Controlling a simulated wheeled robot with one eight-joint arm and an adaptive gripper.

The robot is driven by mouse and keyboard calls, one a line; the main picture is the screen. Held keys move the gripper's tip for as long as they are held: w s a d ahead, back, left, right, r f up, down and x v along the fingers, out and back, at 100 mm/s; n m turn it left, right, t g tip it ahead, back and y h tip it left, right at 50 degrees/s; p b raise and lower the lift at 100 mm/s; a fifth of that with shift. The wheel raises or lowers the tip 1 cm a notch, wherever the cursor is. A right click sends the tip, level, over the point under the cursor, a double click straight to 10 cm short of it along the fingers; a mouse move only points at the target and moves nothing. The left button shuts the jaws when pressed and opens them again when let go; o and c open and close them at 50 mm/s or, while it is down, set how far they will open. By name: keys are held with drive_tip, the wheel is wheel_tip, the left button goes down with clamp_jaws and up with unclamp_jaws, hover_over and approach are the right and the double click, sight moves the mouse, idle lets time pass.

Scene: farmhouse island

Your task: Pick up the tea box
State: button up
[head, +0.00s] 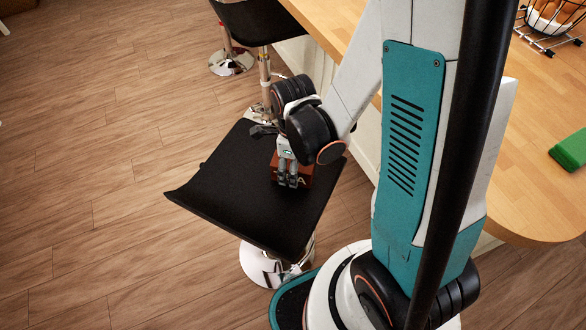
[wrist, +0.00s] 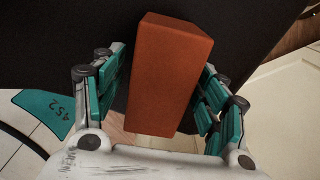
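The tea box is a plain reddish-brown block (head: 306,171) on the black seat of a stool (head: 235,190) in the head view. My gripper (head: 288,180) points down at it there and hides part of it. In the wrist view the box (wrist: 168,75) stands lengthwise between the teal-padded fingers of my gripper (wrist: 162,65). The fingers are spread on both sides of it, with narrow dark gaps between pads and box. Its lower end reaches close to the palm.
A wooden counter (head: 530,140) runs along the right, with a green object (head: 571,150) and a wire basket (head: 548,22) on it. A second black stool (head: 255,20) stands behind. The wooden floor (head: 90,150) at left is clear.

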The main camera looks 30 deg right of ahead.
drive_tip(key=c, duration=0.9)
wheel_tip(320, 180, up, 20)
drive_tip(key=p, duration=0.9)
drive_tip(key=shift+s, duration=0.15)
